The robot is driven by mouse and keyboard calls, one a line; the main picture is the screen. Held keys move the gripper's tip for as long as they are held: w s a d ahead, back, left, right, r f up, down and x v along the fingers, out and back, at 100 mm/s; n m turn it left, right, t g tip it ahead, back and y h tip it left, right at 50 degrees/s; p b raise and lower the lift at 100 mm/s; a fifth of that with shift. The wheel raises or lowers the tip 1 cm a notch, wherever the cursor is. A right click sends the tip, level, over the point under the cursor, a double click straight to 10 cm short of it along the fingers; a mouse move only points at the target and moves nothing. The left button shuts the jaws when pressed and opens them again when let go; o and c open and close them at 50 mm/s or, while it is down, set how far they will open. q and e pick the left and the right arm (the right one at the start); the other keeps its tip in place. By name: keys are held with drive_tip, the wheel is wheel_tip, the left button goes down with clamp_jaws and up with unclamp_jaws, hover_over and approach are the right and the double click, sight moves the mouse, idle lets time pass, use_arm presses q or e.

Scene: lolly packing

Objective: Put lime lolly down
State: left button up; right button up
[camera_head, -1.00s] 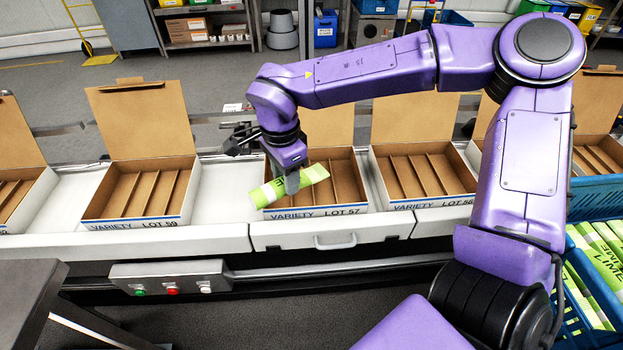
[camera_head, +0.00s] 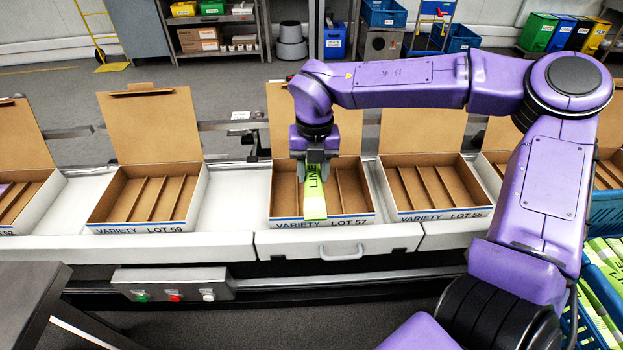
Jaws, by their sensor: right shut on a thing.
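A lime lolly (camera_head: 315,195) in a light green wrapper with dark "LIME" lettering is in my right gripper (camera_head: 314,172). The gripper points down and is shut on the lolly's far part. The lolly runs lengthwise, roughly in line with the dividers, over the box marked LOT 57 (camera_head: 347,221). Its near end reaches the box's front wall. I cannot tell whether it touches the box floor. The arm and gripper hide part of the box's left side and back. My left gripper is not in view.
Open boxes LOT 59 (camera_head: 150,226) and LOT 56 (camera_head: 440,214), with brown dividers and raised lids, stand on either side on the white conveyor (camera_head: 232,198). A blue crate (camera_head: 606,214) of lime lollies is at the right. A control panel (camera_head: 172,283) is below.

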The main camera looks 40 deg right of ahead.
sight(308, 172)
drive_tip(key=w+d+f, duration=0.1)
drive_tip(key=w+f, duration=0.2)
drive_tip(key=f, duration=0.1)
drive_tip(key=w+d+f+p, duration=0.1)
drive_tip(key=w+f, duration=0.1)
drive_tip(key=shift+w+d+f, duration=0.1)
drive_tip(key=shift+w+d, duration=0.2)
drive_tip(key=f, duration=0.3)
drive_tip(key=shift+w+d+f, duration=0.1)
drive_tip(key=shift+w+f, duration=0.1)
drive_tip(key=shift+f, duration=0.1)
drive_tip(key=shift+f, duration=0.55)
drive_tip(key=o, duration=1.1)
drive_tip(key=shift+r, duration=0.1)
wheel_tip(308, 172, up, 13)
drive_tip(key=shift+s+r+b, duration=0.1)
drive_tip(key=shift+s+b, duration=0.05)
drive_tip(key=shift+b, duration=0.25)
